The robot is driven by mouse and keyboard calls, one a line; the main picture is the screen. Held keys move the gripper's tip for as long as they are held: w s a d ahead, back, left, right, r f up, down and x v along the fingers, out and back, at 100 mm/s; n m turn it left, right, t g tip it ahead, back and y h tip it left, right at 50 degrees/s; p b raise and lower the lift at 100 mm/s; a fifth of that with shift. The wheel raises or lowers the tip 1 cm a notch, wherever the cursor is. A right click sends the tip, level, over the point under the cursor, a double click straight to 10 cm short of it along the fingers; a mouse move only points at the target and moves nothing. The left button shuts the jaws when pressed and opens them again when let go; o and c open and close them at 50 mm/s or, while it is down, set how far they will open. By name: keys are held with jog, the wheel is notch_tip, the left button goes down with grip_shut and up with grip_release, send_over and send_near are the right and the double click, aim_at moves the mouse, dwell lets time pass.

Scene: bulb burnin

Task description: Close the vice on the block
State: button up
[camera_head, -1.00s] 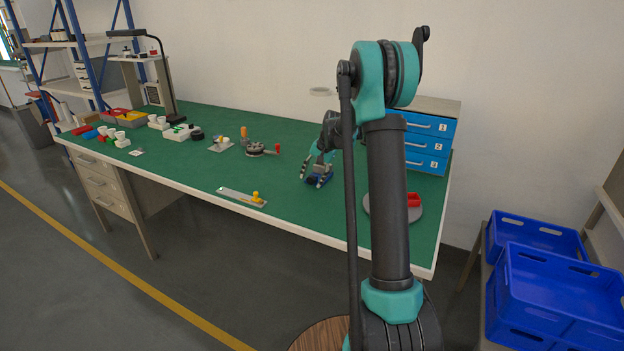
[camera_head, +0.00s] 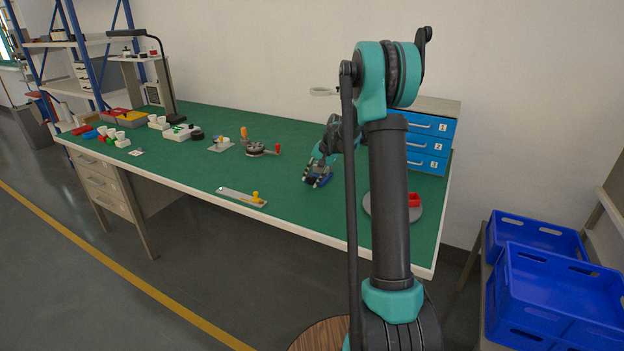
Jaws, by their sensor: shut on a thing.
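I cannot make out the block or how far apart the vice jaws are.
A flat plate with a yellow knob (camera_head: 241,197) lies left of the vice. A round fixture with a red-tipped handle (camera_head: 257,150) is behind left. A grey disc with a red holder (camera_head: 378,207) and blue drawers (camera_head: 427,147) stand right. The bench (camera_head: 290,203) near the vice is clear.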

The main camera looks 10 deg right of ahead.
jog(key=t+y, duration=0.2)
jog(key=y, duration=0.1)
jog(key=shift+s+d+f, duration=0.15)
jog(key=shift+d, duration=0.05)
jog(key=o, duration=1.2)
jog(key=shift+v, duration=4)
